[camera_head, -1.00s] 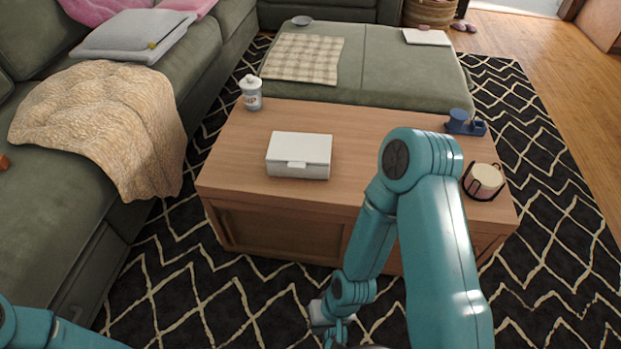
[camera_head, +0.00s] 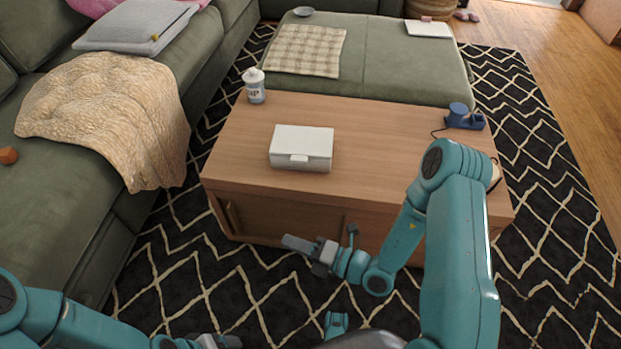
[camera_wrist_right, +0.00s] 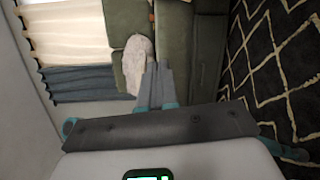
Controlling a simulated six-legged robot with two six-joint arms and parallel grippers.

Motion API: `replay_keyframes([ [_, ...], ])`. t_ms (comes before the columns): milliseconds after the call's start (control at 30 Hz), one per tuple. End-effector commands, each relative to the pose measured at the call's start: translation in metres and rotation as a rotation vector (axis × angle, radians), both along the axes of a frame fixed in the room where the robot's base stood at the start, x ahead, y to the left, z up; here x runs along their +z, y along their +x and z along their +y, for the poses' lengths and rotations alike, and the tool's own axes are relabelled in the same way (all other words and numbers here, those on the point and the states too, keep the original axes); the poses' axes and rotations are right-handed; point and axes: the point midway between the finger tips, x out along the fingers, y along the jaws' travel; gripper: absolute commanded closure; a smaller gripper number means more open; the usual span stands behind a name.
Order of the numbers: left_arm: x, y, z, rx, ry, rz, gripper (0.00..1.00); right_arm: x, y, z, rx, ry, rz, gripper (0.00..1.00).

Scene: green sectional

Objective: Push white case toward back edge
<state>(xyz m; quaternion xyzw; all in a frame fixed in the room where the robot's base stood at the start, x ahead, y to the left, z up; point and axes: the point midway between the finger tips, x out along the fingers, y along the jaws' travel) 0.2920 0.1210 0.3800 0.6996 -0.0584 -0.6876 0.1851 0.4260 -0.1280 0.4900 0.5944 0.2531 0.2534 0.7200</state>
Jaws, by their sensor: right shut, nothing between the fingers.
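The white case (camera_head: 302,147) lies closed on the wooden coffee table (camera_head: 370,130), left of its middle and nearer the front edge. My right gripper (camera_head: 288,241) is shut and empty, low in front of the table's front face, below and apart from the case. Its closed fingers (camera_wrist_right: 155,84) also show in the right wrist view, pointing toward the sofa; the case is not seen there. My left gripper (camera_head: 228,340) shows only partly at the bottom edge of the head view, and its fingers are unclear.
A white jar (camera_head: 254,86) stands at the table's back left corner. A candle holder at right is mostly hidden by my right arm. The tabletop behind the case is clear. A green ottoman (camera_head: 390,65) stands beyond.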

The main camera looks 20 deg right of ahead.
Motion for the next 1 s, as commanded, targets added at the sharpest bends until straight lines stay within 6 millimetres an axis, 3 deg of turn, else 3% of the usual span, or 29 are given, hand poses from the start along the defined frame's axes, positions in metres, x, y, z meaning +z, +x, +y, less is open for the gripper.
replay_keyframes([
  [33,0.003,-0.001,0.0,-0.002,0.0,0.002,0.22,0.002,0.014,-0.024,-0.132,0.047,0.018,1.0],
  [133,0.004,-0.001,-0.001,-0.003,-0.001,0.003,0.22,0.003,0.033,-0.069,-0.356,0.121,0.03,1.0],
  [300,0.005,-0.002,-0.001,-0.004,-0.001,0.005,0.22,0.005,0.042,-0.11,-0.546,0.176,0.019,1.0],
  [533,-0.002,-0.001,-0.001,-0.001,-0.001,0.004,0.22,0.004,0.065,-0.111,-0.567,0.18,0.011,1.0],
  [900,-0.022,0.003,0.004,0.015,0.003,-0.004,0.22,0.004,0.142,-0.097,-0.566,0.18,0.009,1.0],
  [1000,-0.028,0.005,0.005,0.022,0.004,-0.007,0.22,0.003,0.156,-0.109,-0.571,0.18,0.01,1.0],
])
